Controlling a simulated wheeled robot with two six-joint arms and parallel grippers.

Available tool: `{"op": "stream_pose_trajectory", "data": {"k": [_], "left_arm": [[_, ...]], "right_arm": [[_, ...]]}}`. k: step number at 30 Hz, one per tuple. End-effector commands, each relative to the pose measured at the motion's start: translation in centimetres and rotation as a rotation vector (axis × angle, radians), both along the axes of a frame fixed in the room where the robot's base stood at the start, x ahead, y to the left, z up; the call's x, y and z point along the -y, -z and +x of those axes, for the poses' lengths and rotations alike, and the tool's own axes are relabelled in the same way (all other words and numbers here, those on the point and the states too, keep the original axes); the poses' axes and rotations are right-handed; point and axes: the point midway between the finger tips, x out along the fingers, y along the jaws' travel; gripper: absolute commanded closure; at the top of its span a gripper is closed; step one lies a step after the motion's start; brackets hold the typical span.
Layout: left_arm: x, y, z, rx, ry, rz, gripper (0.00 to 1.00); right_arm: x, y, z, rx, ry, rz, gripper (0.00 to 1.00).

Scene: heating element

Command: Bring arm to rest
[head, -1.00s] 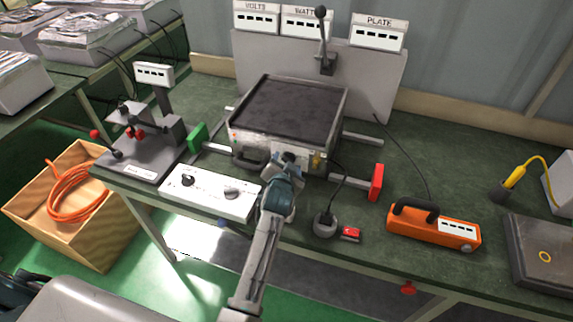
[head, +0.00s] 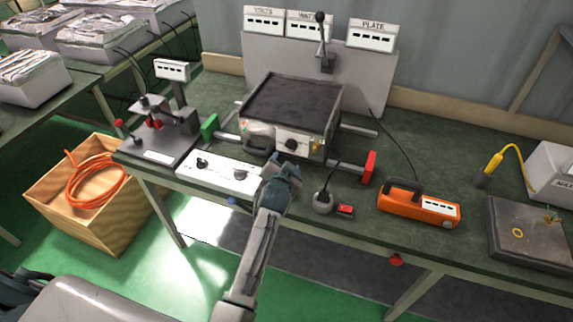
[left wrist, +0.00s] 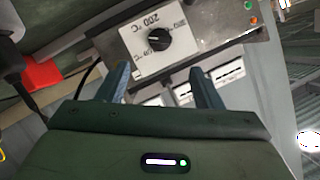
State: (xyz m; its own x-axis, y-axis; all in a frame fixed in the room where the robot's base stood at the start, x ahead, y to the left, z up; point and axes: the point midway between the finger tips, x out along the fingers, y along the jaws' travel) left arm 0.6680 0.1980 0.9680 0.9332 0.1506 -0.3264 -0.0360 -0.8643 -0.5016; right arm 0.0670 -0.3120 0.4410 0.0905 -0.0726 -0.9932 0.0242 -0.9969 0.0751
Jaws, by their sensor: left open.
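My left gripper (head: 283,170) is open and empty in the head view, in front of the heating unit (head: 290,103) with the dark top plate. A gap lies between it and the unit's front. The unit's black dial (head: 291,145) sits on a pale panel. In the left wrist view the dial (left wrist: 159,40) shows on its panel beyond my two open fingers (left wrist: 162,85), with a "200 °C" marking beside it. My left arm reaches in from the bottom of the head view. My right gripper is not in view.
A white control box (head: 219,174) lies left of my gripper. A round grey plug (head: 323,203), a red switch (head: 345,211) and an orange meter (head: 419,204) lie to the right. A test stand (head: 160,135) is at left. The bench's front edge runs below my gripper.

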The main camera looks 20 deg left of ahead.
Motion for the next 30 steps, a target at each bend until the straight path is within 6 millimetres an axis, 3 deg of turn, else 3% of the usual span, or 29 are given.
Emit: {"op": "stream_pose_trajectory", "data": {"k": [5, 12, 16, 20, 23, 27, 30], "left_arm": [[-0.1, -0.2, 0.1, 0.001, 0.001, 0.0, 0.4], [-0.1, -0.2, 0.1, 0.001, 0.001, 0.0, 0.4], [-0.1, -0.1, 0.0, 0.0, 0.0, 0.0, 0.4], [-1.1, 0.7, -1.6, -0.036, -0.019, -0.02, 0.4], [-3.1, 2.4, -5.7, -0.122, -0.062, -0.065, 0.4], [-6.1, 4.7, -14.8, -0.307, -0.139, -0.164, 0.4], [-7.1, 5.3, -20.9, -0.432, -0.178, -0.224, 0.4]], "right_arm": [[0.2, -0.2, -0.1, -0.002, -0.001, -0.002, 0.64], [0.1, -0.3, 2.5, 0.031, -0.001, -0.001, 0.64], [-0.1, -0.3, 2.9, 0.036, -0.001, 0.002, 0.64], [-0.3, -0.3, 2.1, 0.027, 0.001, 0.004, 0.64], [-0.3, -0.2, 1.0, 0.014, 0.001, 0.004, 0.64], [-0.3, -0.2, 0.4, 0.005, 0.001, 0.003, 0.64], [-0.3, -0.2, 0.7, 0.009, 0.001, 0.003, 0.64]]}}
